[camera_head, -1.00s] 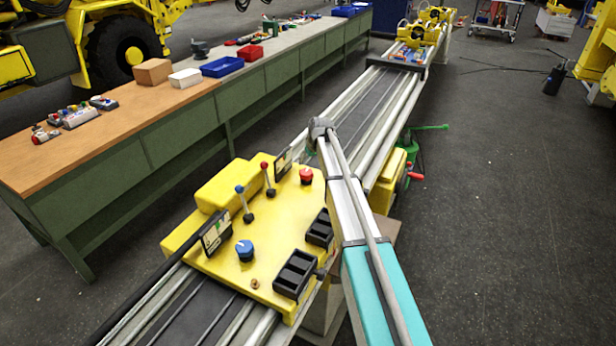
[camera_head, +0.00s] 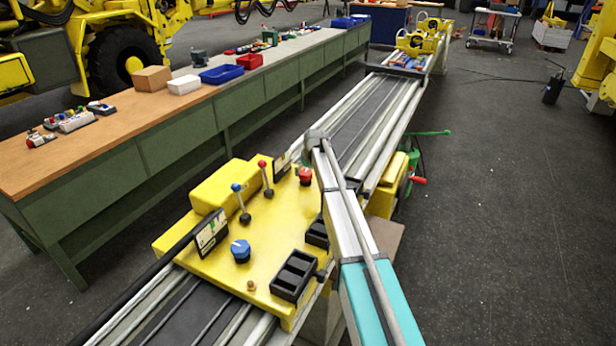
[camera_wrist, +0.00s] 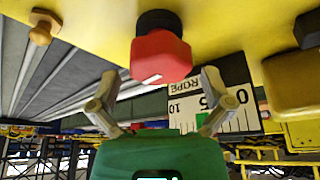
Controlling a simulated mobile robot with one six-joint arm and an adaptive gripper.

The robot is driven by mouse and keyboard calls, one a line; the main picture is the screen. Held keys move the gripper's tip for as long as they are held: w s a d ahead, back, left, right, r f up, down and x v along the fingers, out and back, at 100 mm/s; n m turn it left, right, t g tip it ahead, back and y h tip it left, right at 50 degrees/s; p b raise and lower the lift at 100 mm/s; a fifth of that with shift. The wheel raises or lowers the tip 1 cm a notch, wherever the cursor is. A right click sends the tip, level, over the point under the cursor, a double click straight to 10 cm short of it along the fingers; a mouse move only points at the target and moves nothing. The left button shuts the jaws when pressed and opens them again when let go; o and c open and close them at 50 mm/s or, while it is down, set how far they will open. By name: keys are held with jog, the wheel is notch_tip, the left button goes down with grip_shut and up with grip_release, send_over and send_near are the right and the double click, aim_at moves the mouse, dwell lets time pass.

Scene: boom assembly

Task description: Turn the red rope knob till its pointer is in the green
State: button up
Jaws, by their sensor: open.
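The red rope knob (camera_head: 304,175) stands on the yellow console (camera_head: 262,235), beside a small dark-framed gauge card (camera_head: 282,165). In the wrist view the red knob (camera_wrist: 160,56) has a white pointer mark on its face and a black base. The card (camera_wrist: 235,110) behind it reads ROPE, with a number scale and a bit of green near the right finger. My gripper (camera_wrist: 160,84) is open, with one finger on each side below the knob. I cannot tell whether the fingers touch the knob. The finger partly hides the scale, so the pointer's reading is unclear.
A blue knob (camera_head: 240,250) with its own card (camera_head: 211,233), a blue-topped lever (camera_head: 241,203) and a red-topped lever (camera_head: 266,178) share the console. Black switch boxes (camera_head: 293,276) sit at its right. A long workbench (camera_head: 120,135) stands at the left.

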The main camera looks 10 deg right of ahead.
jog(key=shift+w+f, duration=0.15)
jog(key=shift+f, duration=0.15)
jog(key=c, duration=0.8)
jog(key=shift+d, duration=0.4)
jog(key=shift+c, duration=0.6)
jog(key=shift+a, duration=0.35)
jog(key=shift+a+m, duration=0.15)
jog(key=shift+m, duration=0.15)
jog(key=shift+m+h, duration=0.3)
jog(key=shift+m, duration=0.2)
